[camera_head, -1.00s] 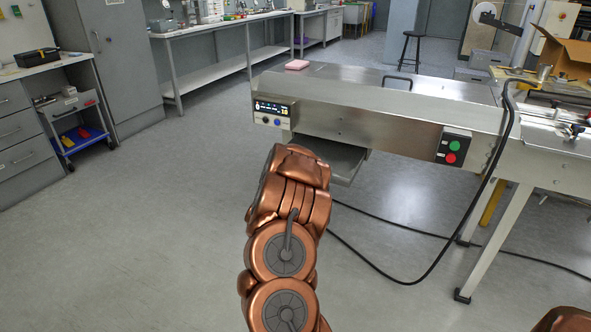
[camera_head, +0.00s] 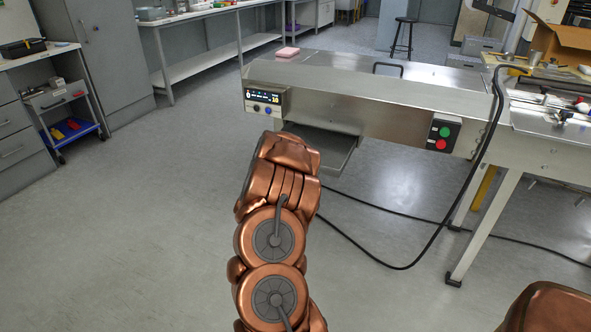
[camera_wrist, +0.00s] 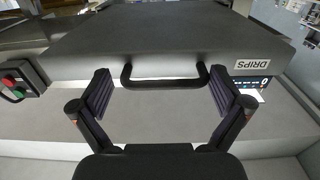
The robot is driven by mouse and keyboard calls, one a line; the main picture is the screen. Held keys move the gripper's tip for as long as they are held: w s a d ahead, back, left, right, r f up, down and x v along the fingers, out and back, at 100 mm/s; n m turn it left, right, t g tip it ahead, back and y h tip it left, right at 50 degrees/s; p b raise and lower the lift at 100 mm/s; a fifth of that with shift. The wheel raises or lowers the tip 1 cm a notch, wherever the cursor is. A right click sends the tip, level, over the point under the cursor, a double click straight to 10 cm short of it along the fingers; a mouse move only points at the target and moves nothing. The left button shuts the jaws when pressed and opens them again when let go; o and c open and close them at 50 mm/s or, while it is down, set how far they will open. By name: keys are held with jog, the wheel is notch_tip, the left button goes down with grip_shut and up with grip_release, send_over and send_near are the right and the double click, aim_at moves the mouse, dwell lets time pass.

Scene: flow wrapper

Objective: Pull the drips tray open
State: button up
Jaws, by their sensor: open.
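The drips tray (camera_wrist: 165,45) is a flat grey metal tray with a white "DRIPS" label (camera_wrist: 259,65) on its front and a dark bar handle (camera_wrist: 165,82). In the head view the tray (camera_head: 330,150) juts out below the steel machine, partly hidden by my arm. In the wrist view my gripper (camera_wrist: 163,84) is open, with one dark finger on each side of the handle, close to its ends. I cannot tell whether the fingers touch the handle. My gripper is hidden behind my arm in the head view.
The flow wrapper (camera_head: 370,107) stands above the tray, with a display panel (camera_head: 263,101) and a red and green button box (camera_head: 443,134). A black cable (camera_head: 440,225) hangs to the floor at right, near a table leg (camera_head: 482,230). Floor at left is clear.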

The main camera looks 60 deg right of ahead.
jog(key=s+a, duration=0.1)
jog(key=a, duration=1)
jog(key=shift+a, duration=0.35)
